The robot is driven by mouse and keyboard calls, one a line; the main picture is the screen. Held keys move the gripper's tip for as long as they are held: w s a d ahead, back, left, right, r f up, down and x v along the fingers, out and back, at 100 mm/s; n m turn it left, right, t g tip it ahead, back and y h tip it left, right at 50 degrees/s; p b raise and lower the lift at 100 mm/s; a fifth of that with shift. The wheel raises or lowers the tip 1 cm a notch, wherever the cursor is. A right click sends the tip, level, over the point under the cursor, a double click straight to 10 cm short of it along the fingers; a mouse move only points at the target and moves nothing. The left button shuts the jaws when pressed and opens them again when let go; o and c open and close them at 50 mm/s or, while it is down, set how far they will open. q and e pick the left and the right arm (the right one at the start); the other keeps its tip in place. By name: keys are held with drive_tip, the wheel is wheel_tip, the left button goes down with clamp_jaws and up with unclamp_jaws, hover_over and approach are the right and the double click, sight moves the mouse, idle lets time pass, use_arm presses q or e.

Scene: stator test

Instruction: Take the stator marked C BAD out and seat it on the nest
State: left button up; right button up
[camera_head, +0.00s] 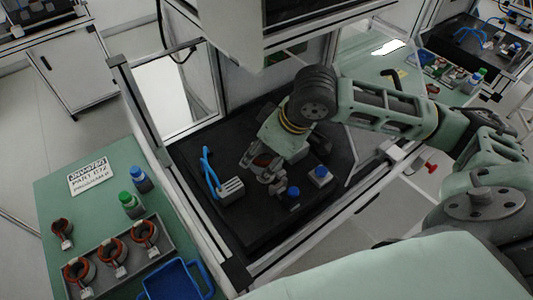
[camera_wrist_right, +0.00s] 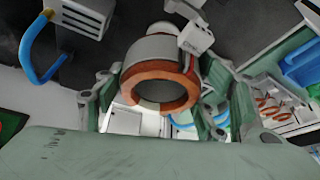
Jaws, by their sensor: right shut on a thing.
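My right gripper (camera_head: 263,173) reaches down over the black bed inside the test enclosure. It is shut on a stator, a grey ring with a copper-coloured winding (camera_head: 262,160). In the right wrist view the stator (camera_wrist_right: 160,85) sits between the two fingers (camera_wrist_right: 158,98), with a white tag (camera_wrist_right: 196,38) on its upper right side. The tag's writing cannot be read. The nest cannot be made out clearly; my gripper and the stator cover that part of the bed. I cannot tell whether the stator touches anything below. My left gripper is not in view.
On the bed stand a grey block with blue hoses (camera_head: 231,189) and two blue-topped units (camera_head: 292,195), (camera_head: 320,175). The green table at left holds a tray (camera_head: 167,236) with several tagged stators, one stator outside it (camera_head: 62,230), two bottles and a blue bin (camera_head: 178,281).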

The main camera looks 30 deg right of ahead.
drive_tip(key=shift+f, duration=0.15)
drive_tip(key=shift+f+b, duration=0.7)
drive_tip(key=shift+f, duration=0.7)
drive_tip(key=shift+f, duration=0.35)
idle(0.5)
drive_tip(key=shift+f, duration=0.35)
drive_tip(key=shift+s+f, duration=0.15)
drive_tip(key=shift+s, duration=0.05)
drive_tip(key=o, duration=2.1)
drive_tip(key=shift+w+f, duration=0.1)
drive_tip(key=shift+w, duration=0.05)
drive_tip(key=shift+o, duration=0.2)
